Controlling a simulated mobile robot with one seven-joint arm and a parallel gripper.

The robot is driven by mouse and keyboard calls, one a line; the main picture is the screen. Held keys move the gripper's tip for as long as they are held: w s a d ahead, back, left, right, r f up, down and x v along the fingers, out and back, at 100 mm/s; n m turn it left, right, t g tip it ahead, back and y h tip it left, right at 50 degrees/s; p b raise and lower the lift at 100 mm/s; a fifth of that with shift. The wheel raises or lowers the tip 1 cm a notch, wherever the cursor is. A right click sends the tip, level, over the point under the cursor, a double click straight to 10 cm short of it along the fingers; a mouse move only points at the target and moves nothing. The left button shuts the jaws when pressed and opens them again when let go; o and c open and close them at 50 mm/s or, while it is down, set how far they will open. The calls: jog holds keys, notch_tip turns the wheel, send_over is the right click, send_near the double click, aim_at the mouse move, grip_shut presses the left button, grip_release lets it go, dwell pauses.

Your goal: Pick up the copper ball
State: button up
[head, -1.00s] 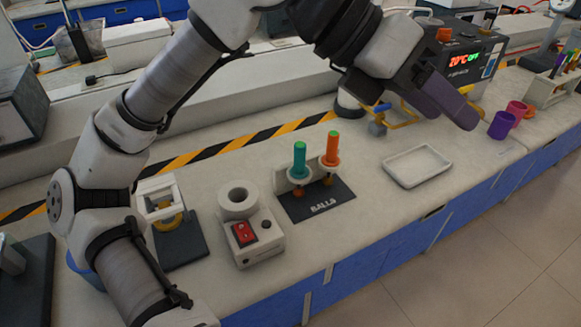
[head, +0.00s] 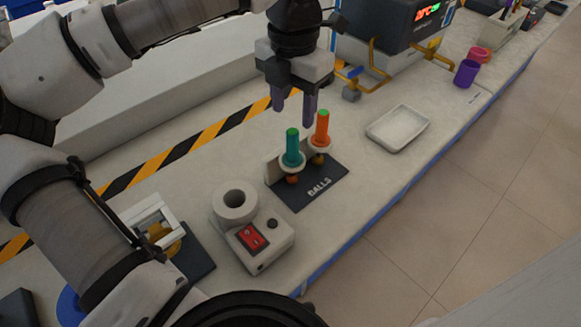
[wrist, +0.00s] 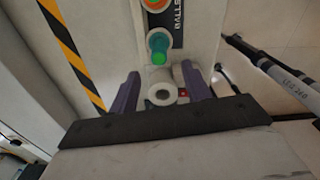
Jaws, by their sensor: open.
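A brownish-orange ball (head: 292,179) shows under the teal one and a browner ball (head: 318,160) under the orange one. I cannot tell for sure which is copper. My gripper (head: 293,115) is open and empty, fingers pointing down, above and around the level of the handle tops. In the wrist view, the teal handle (wrist: 158,44) lies just beyond the fingertips (wrist: 160,72), and the orange handle (wrist: 155,4) is at the top edge.
A white device with a ring-shaped top (head: 235,202) and red switch stands left of the stand. A white tray (head: 398,128) lies to the right, with purple (head: 467,73) and pink cups beyond. A dark heater box with yellow pipes (head: 378,58) stands behind. The bench's front edge is near.

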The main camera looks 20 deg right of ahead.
aim_at(293, 146)
notch_tip(293, 146, down, 10)
jog(key=shift+f+p, duration=0.15)
jog(key=shift+p, duration=0.8)
jog(key=c, duration=1)
jog(key=shift+w, duration=0.1)
notch_tip(293, 146, up, 10)
jog(key=shift+r+b, duration=0.1)
jog(key=shift+b, duration=0.55)
jog(key=shift+r+p, duration=0.55)
jog(key=shift+r, duration=0.45)
jog(key=shift+a, duration=0.1)
